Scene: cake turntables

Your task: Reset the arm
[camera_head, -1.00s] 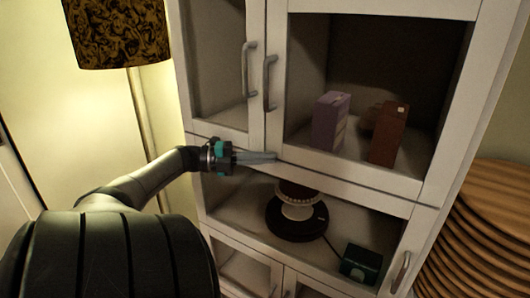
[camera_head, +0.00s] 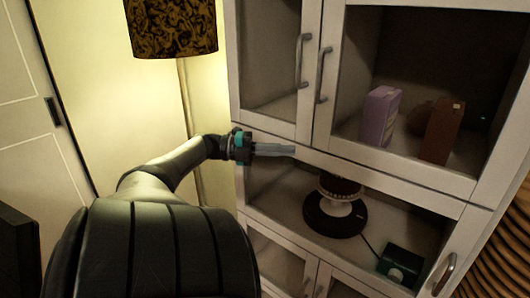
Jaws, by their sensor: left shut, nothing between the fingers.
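My left arm comes in from the lower left, and its gripper (camera_head: 293,150) points right in front of the white cabinet (camera_head: 400,180). The gripper is shut with nothing visible in its fingers. It appears level with the rail between the upper glass doors and the open shelf; whether it touches cannot be told. Below and right of it, a cake on a white stand (camera_head: 337,194) sits on a dark round turntable (camera_head: 334,220) on the open shelf. My right gripper is not in view.
A dark green box (camera_head: 400,262) with a cable stands right of the turntable. Behind the upper doors are a purple box (camera_head: 379,115) and a brown box (camera_head: 441,131). A floor lamp (camera_head: 172,28) stands left of the cabinet. Stacked wooden slats (camera_head: 500,262) are at the right.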

